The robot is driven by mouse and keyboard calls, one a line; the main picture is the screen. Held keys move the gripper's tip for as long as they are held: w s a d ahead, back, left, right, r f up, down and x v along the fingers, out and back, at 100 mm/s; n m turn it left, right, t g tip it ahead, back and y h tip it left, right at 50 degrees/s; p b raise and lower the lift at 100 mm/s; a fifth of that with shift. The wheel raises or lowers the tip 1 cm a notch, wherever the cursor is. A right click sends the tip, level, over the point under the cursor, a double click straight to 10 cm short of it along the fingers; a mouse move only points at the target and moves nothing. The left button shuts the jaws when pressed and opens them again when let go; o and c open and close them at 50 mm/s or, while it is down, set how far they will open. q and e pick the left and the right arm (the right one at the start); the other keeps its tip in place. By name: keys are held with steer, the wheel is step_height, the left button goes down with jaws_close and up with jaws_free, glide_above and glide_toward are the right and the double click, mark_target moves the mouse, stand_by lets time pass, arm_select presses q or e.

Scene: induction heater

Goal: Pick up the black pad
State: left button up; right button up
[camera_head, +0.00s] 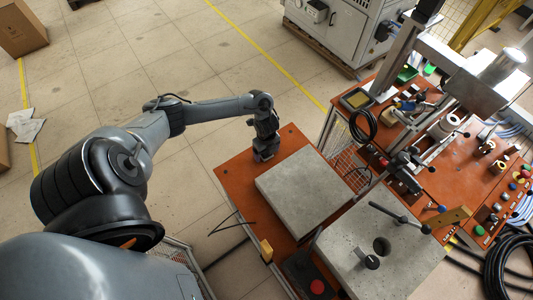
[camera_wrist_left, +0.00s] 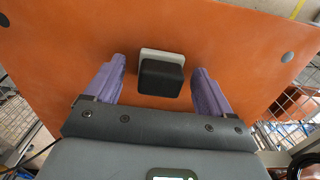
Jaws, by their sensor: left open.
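The black pad (camera_wrist_left: 161,78) is a small dark block with rounded corners and a light grey edge behind it. In the left wrist view it is in front of the orange table top (camera_wrist_left: 215,35). My left gripper (camera_wrist_left: 160,68) is open, with one purple finger on each side of the pad and a visible gap on both sides. In the head view my left gripper (camera_head: 265,153) is low over the back left corner of the orange table (camera_head: 235,173); I cannot make out the pad there. My right gripper is not in view.
A grey slab (camera_head: 303,188) lies on the table just right of my left gripper. A second slab (camera_head: 375,255) with handles stands further right. An orange control bench (camera_head: 455,175) with tools and buttons is at the right. A red button (camera_head: 317,286) is near the front.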

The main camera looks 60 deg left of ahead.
arm_select(q)
steer(key=c, duration=1.1)
steer(key=shift+c, duration=0.2)
steer(key=shift+r, duration=0.15)
steer(key=shift+r, duration=0.55)
step_height(320, 180, up, 2)
steer(key=shift+w+r, duration=0.1)
steer(key=shift+r, duration=0.15)
steer(key=w+d+r, duration=0.2)
steer(key=shift+d+r+p, duration=0.2)
steer(key=shift+d+p, duration=0.1)
steer(key=w+d+r+p, duration=0.1)
steer(key=d, duration=0.1)
steer(key=w+d+r+p, duration=0.1)
steer(key=w+d+r, duration=0.1)
steer(key=w+d+r+p, duration=0.1)
steer(key=d, duration=0.2)
steer(key=shift+w+r, duration=0.3)
steer(key=shift+r, duration=0.05)
